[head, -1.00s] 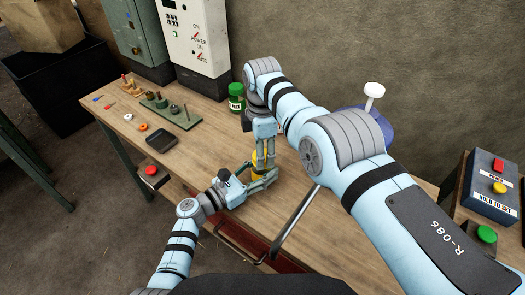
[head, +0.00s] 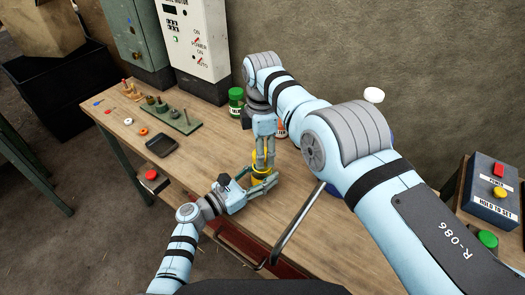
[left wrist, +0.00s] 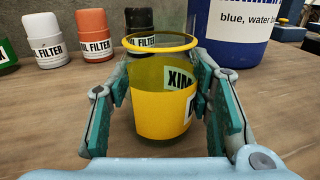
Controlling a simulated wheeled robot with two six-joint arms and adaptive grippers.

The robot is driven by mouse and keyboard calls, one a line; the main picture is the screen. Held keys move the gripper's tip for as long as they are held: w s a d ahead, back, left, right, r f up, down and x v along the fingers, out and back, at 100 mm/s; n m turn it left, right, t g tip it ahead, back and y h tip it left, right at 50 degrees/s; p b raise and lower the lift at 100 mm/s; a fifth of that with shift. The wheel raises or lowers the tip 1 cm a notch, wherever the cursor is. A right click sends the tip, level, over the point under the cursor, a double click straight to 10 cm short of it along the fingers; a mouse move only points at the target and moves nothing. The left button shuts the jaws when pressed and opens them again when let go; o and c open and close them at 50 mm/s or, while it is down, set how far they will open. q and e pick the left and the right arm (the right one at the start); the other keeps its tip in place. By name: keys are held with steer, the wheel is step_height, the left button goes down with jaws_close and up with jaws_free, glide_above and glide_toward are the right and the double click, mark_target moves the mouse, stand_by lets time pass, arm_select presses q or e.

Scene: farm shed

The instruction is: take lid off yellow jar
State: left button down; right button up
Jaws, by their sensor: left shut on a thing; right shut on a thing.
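The yellow jar (left wrist: 162,108) stands upright in the left wrist view, see-through with a yellow label and a yellow rim. No lid shows on its rim there. My left gripper (left wrist: 165,115) is shut around the jar's sides, one finger pad on each side. In the head view the jar (head: 259,177) is small and partly hidden by the fingers of my left gripper (head: 268,184). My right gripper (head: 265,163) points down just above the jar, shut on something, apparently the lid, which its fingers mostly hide. The right fingers do not show in the left wrist view.
A green jar (head: 236,101) stands behind the grippers on the wooden bench (head: 215,140). White (left wrist: 41,41) and orange (left wrist: 94,36) oil filter containers and a blue container (left wrist: 237,35) stand behind the yellow jar. A black tray (head: 161,146) and a control box (head: 490,188) flank the work area.

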step_height(320, 180, up, 4)
steer(key=shift+r, duration=0.1)
arm_select(q)
steer(key=c, duration=0.7)
jaws_free()
